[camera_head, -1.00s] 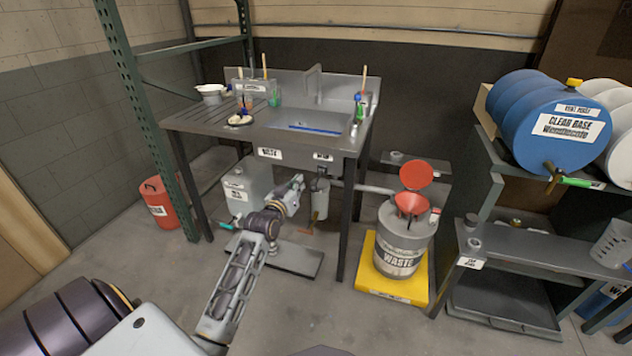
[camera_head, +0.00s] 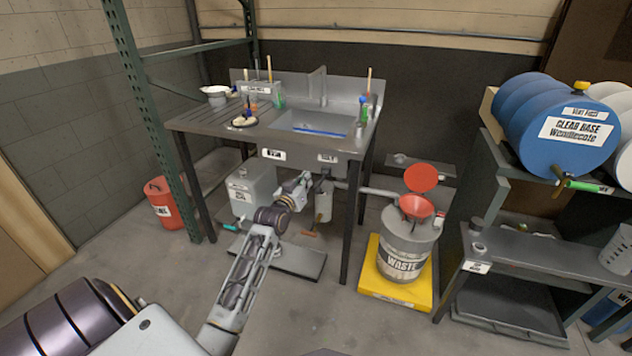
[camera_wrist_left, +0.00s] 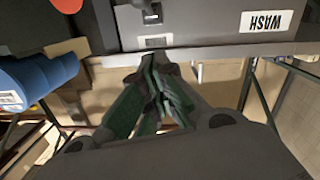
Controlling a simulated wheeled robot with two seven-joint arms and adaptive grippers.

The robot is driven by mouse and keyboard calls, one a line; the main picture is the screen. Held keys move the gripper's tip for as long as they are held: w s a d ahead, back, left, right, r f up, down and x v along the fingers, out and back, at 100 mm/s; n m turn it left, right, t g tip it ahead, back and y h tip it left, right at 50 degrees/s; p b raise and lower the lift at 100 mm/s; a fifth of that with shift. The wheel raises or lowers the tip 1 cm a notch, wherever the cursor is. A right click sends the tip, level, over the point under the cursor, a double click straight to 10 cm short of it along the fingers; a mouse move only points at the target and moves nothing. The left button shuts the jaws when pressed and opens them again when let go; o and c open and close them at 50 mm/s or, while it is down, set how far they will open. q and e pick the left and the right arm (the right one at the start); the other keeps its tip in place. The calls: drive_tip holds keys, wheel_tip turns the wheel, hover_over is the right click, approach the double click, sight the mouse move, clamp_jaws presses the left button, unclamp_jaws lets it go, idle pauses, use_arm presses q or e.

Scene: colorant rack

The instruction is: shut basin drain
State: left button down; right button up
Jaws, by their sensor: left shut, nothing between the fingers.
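The basin (camera_head: 312,119) is sunk into a grey metal sink bench, with a blue strip showing inside its front edge. Its front panel (camera_head: 298,163) carries two white labels; the left wrist view shows one, reading WASH (camera_wrist_left: 268,20), upside down. A grey pipe (camera_head: 375,190) runs below the basin toward the waste drum. I cannot make out the drain itself or its state. My left gripper (camera_head: 306,178) is under the front of the bench. In the left wrist view its green-and-grey fingers (camera_wrist_left: 152,62) are together and empty, close to the panel's edge. My right gripper is out of view.
A waste drum (camera_head: 402,258) with a red funnel stands on a yellow tray (camera_head: 388,288) right of the bench. A grey container (camera_head: 250,190) stands under the bench, beside my forearm. Bench legs (camera_head: 352,230) flank the space. A rack with a blue barrel (camera_head: 545,125) stands right.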

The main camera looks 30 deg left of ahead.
sight(321, 182)
use_arm(q)
drive_tip(key=b+x, duration=0.1)
drive_tip(key=x, duration=0.6)
drive_tip(key=shift+w+f, duration=0.2)
wheel_tip(321, 182, down, 2)
drive_tip(key=shift+w+d+f+b, duration=0.1)
drive_tip(key=shift+w+d+b, duration=0.05)
drive_tip(key=shift+b, duration=0.45)
drive_tip(key=shift+w+d+f, duration=0.15)
drive_tip(key=shift+f, duration=0.5)
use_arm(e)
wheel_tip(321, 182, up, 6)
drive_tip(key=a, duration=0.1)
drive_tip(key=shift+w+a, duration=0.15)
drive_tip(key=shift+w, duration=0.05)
use_arm(q)
drive_tip(key=shift+b, duration=0.35)
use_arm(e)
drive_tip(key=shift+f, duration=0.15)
